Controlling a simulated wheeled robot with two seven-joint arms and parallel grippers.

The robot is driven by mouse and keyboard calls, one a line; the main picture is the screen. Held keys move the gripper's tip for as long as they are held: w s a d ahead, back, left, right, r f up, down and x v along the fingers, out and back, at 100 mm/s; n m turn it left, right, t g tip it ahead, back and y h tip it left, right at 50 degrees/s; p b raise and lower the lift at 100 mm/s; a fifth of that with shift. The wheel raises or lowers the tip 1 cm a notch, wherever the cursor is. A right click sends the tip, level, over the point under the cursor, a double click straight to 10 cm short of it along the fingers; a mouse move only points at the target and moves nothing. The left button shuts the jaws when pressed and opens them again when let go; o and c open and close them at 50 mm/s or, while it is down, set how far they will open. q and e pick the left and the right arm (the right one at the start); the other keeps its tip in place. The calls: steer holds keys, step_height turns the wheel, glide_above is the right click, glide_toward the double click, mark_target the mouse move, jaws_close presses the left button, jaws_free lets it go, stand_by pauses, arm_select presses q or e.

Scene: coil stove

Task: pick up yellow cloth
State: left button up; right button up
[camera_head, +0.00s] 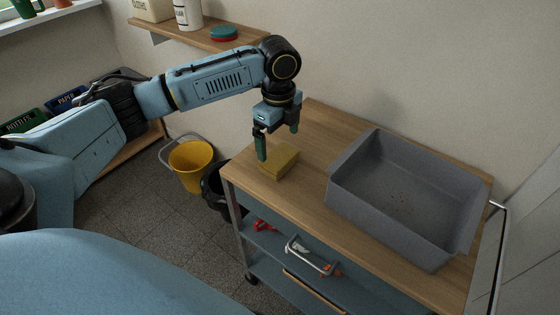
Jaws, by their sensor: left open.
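The yellow cloth (281,166) lies folded in a flat block on the left part of the wooden trolley top (318,128). My left gripper (278,144) points down over the cloth with its fingers apart. One finger comes down at the cloth's left side, and the other is higher in the picture, behind the cloth. I cannot tell whether a finger touches it. My right gripper is not in view.
A grey basin (350,200) stands on the trolley's right part. The lower shelf (262,243) holds red and white-framed tools. A yellow bucket (192,166) is on the floor to the left. A wall shelf (190,36) with containers is above.

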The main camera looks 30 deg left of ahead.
mark_target(278, 155)
arm_select(q)
steer(key=shift+f, duration=0.7)
step_height(278, 155, down, 4)
steer(key=shift+a+f+b, duration=0.15)
steer(key=shift+f+b, duration=0.1)
steer(key=shift+b, duration=0.35)
steer(key=shift+f, duration=0.35)
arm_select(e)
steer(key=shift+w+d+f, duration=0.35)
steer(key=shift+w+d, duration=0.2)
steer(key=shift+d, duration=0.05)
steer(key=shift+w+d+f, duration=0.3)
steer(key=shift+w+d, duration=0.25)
arm_select(q)
steer(key=c, duration=0.7)
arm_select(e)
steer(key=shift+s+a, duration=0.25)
